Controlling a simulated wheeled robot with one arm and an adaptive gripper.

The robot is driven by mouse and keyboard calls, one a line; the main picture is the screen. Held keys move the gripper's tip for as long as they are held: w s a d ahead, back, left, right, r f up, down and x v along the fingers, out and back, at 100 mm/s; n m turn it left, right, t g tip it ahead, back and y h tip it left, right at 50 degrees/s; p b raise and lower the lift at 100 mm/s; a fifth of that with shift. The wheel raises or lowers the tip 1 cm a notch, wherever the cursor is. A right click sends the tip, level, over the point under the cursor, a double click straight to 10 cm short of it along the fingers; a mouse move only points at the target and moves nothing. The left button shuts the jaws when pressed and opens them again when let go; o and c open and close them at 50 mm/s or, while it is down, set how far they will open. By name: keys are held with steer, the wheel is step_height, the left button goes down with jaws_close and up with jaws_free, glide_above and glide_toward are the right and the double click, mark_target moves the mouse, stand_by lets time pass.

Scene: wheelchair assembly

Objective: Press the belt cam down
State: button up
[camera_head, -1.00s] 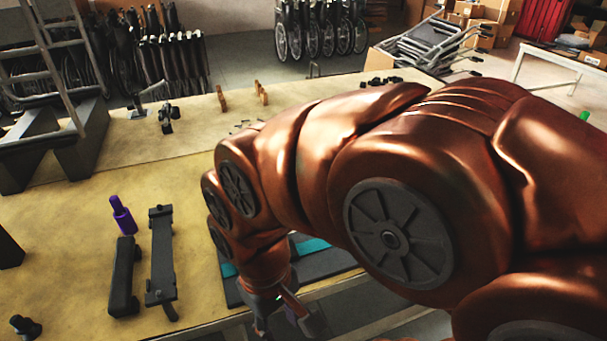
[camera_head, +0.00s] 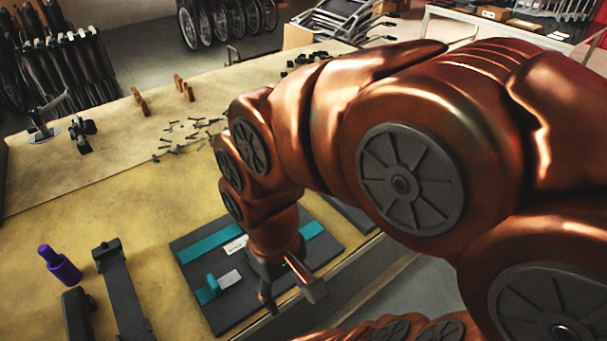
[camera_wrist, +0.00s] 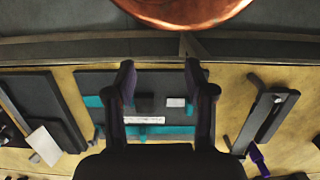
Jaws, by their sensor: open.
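A dark board (camera_head: 265,308) lies on the table with two teal belt strips across it. On the nearer strip, a small raised teal piece, which looks like the belt cam (camera_head: 212,283), stands beside a pale buckle plate (camera_head: 230,279). In the wrist view the buckle plate (camera_wrist: 176,102) lies between my fingers' lines, and the teal piece is partly hidden by the right finger. The farther strip (camera_head: 210,244) carries a white label (camera_head: 235,245). My gripper (camera_head: 290,287) is open and empty, right of the cam, over the board's near part. Its fingers (camera_wrist: 160,75) are spread in the wrist view.
A purple bottle-like part (camera_head: 60,264) and a long black bracket (camera_head: 120,290) lie left of the board. Loose screws (camera_head: 185,135) are scattered behind it. The table's front edge runs just below the board. My arm covers much of the right side.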

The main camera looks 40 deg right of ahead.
steer(key=w+d+m+t+b, duration=0.15)
steer(key=w+d+m, duration=0.25)
steer(key=w, duration=0.7)
steer(key=w+d+m+b, duration=0.2)
steer(key=w+d+m, duration=0.2)
steer(key=w, duration=0.6)
steer(key=w+d+f+m+b, duration=0.1)
steer(key=w+d+m, duration=0.2)
steer(key=d, duration=0.2)
steer(key=w+d+f+m+b, duration=0.1)
steer(key=w+d+f+m, duration=0.1)
steer(key=d, duration=0.4)
steer(key=w+d+f+m, duration=0.2)
steer(key=w+d+m, duration=0.3)
steer(key=d, duration=0.1)
steer(key=shift+d+f+b, duration=0.1)
steer(key=shift+d+b, duration=0.05)
steer(key=shift+b, duration=0.25)
steer(key=shift+d+f, duration=0.2)
steer(key=shift+f, duration=0.05)
steer(key=shift+f+p, duration=0.6)
steer(key=shift+f, duration=3.1)
jaws_close()
